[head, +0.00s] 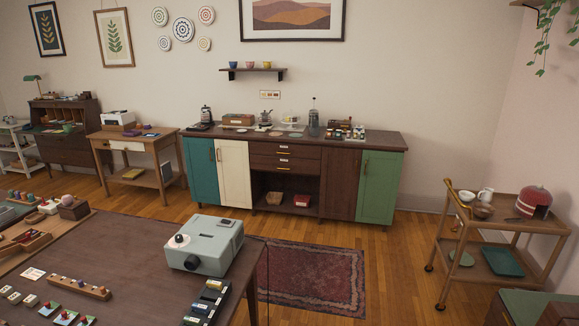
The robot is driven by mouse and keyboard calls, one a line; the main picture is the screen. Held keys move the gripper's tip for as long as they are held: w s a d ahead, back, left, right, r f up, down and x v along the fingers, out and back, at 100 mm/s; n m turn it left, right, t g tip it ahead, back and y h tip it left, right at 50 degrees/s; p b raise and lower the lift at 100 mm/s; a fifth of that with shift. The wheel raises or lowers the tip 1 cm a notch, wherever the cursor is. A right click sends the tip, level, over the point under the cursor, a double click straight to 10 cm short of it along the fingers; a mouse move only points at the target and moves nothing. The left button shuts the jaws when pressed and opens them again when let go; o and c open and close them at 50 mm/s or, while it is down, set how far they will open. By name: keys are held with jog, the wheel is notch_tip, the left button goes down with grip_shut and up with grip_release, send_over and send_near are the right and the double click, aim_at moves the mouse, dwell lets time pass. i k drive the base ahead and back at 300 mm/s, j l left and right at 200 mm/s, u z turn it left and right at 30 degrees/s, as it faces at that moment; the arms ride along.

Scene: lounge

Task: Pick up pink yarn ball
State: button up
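A small pink ball (67,200), which looks like the pink yarn ball, is at the far left of the head view. It sits at the top of a small dark wooden box (75,211) on the near dark table (130,238). I cannot tell whether it rests on the box or partly inside it, and its texture is too small to make out. My gripper is not in view.
A grey-green projector-like device (205,245) stands on the near table, with wooden trays and small items around the left. Bare floor and a red rug (312,277) lie beyond. A long sideboard (287,160) lines the wall; a wooden cart (500,237) stands right.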

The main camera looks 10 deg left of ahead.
aim_at(68, 200)
jog(key=i+u, duration=0.1)
jog(key=i, duration=1.25)
jog(key=i+l+u, duration=0.1)
jog(key=i, duration=1.25)
jog(key=i+u, duration=0.2)
jog(key=i, duration=0.25)
jog(key=i+l+u, duration=0.2)
jog(key=i, duration=0.25)
jog(key=i+l+u, duration=0.15)
jog(key=i, duration=0.3)
jog(key=i+j+u, duration=0.1)
jog(key=u, duration=0.3)
jog(key=i+u, duration=0.55)
jog(key=u, duration=0.3)
jog(key=i+l+u, duration=0.1)
jog(key=u, duration=0.3)
jog(key=i+l+u, duration=0.2)
jog(key=u, duration=0.2)
jog(key=i+l+u, duration=0.15)
jog(key=i+u, duration=0.25)
jog(key=i+l+u, duration=0.25)
jog(key=u, duration=0.15)
jog(key=i+l+u, duration=0.4)
jog(key=k+j, duration=0.05)
